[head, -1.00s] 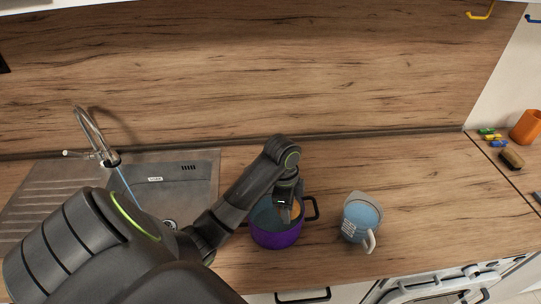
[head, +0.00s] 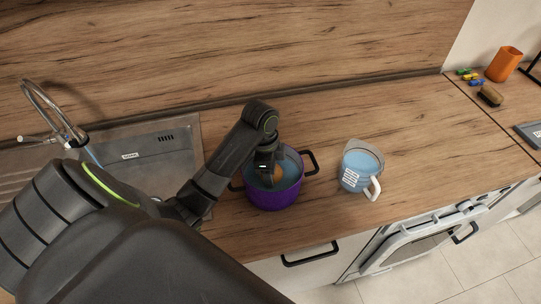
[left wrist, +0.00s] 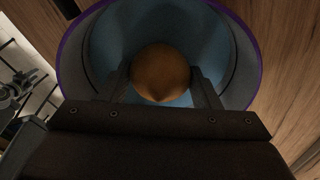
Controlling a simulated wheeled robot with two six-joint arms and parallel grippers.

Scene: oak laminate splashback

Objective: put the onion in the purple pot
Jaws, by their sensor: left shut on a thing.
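The purple pot (head: 271,198) stands on the counter in the middle of the head view, with black side handles and a blue-looking inside. It also shows in the left wrist view, its purple rim (left wrist: 252,50) around my fingers. The brown-orange onion (left wrist: 161,73) is between the fingers of my left gripper (left wrist: 163,84), inside the pot's rim. In the head view a small part of the onion (head: 278,173) shows past my left gripper (head: 267,177). My left gripper is shut on it. Whether the onion touches the pot's bottom cannot be told. My right gripper is not in view.
A clear measuring jug (head: 360,169) with blue contents stands right of the pot. The counter behind the jug is clear.

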